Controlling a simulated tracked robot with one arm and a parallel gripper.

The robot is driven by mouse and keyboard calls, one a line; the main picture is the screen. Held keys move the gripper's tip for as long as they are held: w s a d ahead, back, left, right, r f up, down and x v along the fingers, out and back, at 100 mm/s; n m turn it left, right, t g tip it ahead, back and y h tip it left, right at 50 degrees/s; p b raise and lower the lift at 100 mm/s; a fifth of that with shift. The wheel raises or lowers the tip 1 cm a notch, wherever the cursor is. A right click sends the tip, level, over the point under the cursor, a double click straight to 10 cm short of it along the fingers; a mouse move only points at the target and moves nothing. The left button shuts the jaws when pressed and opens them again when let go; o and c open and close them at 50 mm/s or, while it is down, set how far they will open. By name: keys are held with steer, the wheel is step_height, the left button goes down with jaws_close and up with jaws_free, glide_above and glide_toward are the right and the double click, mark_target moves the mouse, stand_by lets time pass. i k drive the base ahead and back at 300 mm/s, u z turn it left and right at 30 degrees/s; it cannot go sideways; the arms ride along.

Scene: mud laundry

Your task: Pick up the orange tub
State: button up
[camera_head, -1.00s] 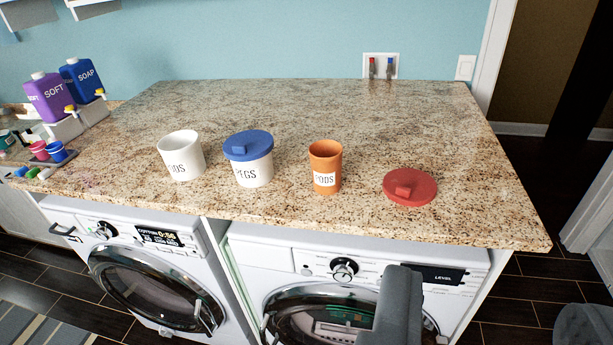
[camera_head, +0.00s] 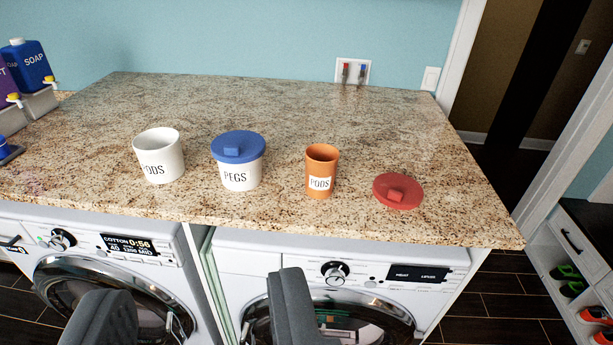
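The orange tub (camera_head: 319,163) stands upright and open-topped on the speckled stone countertop (camera_head: 270,110), with a white PODS label on its front. It is between the white tub with the blue lid (camera_head: 237,173) and a red lid (camera_head: 398,191) lying flat on the counter. My gripper (camera_head: 196,305) shows as two dark grey fingers at the bottom of the view. They are spread wide apart with nothing between them. They appear in front of the washing machines, below and left of the tub and apart from it.
A lidless white PODS tub (camera_head: 159,157) stands left of the PEGS tub. Soap dispensers (camera_head: 27,68) are at the far left. The back of the counter is clear up to the blue wall. Two washing machines stand beneath. A shoe shelf (camera_head: 570,270) is at right.

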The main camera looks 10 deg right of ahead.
mark_target(322, 160)
steer(key=u, duration=0.1)
steer(key=i, duration=1)
steer(key=z, duration=0.1)
